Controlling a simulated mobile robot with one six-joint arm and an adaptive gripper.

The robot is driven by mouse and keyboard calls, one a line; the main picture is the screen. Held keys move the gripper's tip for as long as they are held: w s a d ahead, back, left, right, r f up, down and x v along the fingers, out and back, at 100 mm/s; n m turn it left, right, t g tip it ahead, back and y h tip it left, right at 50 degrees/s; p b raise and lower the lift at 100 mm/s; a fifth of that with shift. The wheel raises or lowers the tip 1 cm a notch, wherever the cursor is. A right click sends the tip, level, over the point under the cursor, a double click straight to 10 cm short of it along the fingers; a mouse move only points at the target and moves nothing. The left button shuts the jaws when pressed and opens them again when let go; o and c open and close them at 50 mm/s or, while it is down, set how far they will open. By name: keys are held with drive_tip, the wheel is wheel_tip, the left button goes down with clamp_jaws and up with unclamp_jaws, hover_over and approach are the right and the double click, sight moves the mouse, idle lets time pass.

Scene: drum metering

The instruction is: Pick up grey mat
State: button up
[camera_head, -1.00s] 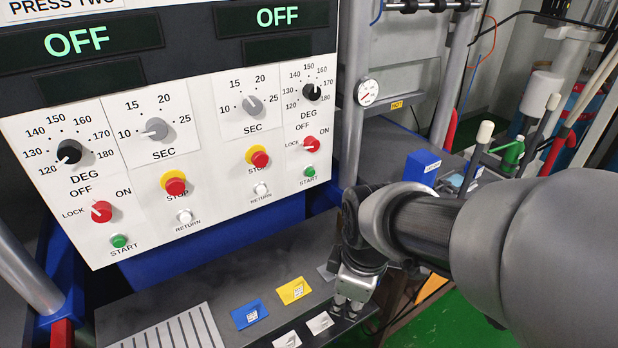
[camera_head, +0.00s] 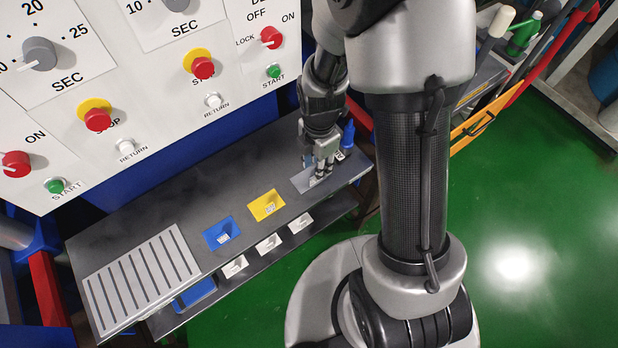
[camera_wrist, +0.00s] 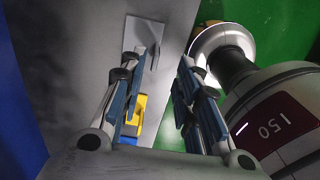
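The grey mat (camera_head: 303,182) lies flat at the right end of the dark shelf, with a small raised tab on it. In the wrist view the mat (camera_wrist: 137,35) shows beyond my fingertips, with its upright tab (camera_wrist: 153,56) at its right part. My gripper (camera_head: 319,172) points down over the mat, its fingers hiding part of it. In the wrist view my gripper (camera_wrist: 164,62) is open, with a wide gap and nothing between the fingers. The left finger overlaps the mat's near part. I cannot tell whether the fingertips touch the mat.
A yellow mat (camera_head: 266,204) and a blue mat (camera_head: 221,234) lie left of the grey one on the shelf (camera_head: 180,200). A ribbed grey plate (camera_head: 140,281) is at the left end. White tags (camera_head: 269,243) sit on a lower shelf. A control panel (camera_head: 130,90) rises behind.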

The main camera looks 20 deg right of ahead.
sight(314, 184)
wheel_tip(314, 184, down, 3)
drive_tip(key=shift+f+b, duration=0.2)
drive_tip(key=shift+b, duration=0.2)
drive_tip(key=f, duration=0.1)
drive_tip(key=f+b, duration=0.1)
drive_tip(key=f, duration=0.1)
drive_tip(key=f+b, duration=0.1)
drive_tip(key=f, duration=0.1)
drive_tip(key=shift+w+a, duration=0.25)
drive_tip(key=shift+a, duration=0.1)
drive_tip(key=shift+c, duration=0.4)
clamp_jaws()
